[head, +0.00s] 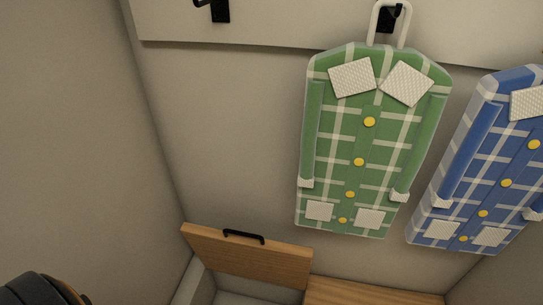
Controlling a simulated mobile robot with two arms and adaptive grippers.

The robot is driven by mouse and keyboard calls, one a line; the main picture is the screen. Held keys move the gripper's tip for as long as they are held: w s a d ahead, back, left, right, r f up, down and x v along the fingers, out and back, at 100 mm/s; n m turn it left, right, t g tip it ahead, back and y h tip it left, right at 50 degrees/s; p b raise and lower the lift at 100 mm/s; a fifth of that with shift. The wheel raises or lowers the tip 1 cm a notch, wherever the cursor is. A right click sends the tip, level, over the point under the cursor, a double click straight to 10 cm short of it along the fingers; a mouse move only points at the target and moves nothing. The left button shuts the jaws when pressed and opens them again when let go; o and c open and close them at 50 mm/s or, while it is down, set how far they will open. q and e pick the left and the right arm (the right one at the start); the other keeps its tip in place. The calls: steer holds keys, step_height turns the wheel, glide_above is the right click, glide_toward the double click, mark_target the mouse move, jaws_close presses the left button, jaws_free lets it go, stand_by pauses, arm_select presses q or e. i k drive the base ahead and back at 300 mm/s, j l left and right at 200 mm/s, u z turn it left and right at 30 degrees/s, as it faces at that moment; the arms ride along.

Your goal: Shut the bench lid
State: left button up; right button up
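The bench lid (250,258) is a wooden panel with a black handle (244,237) near its upper edge. It stands raised, tilted up toward the back wall, at the bottom middle of the head view. Below it, the pale inside of the bench (232,298) shows, and the frame's lower edge cuts it off. Neither of my grippers shows clearly. A dark rounded part of mine is at the bottom left corner.
A green plaid coat (365,150) and a blue plaid coat (490,165) hang on the back wall, above and to the right of the lid. A wooden seat surface (365,294) lies right of the open part. The left wall is bare.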

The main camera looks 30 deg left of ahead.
mark_target(238, 253)
steer(key=k+u, duration=0.1)
steer(key=u, duration=0.85)
steer(key=i+j, duration=0.05)
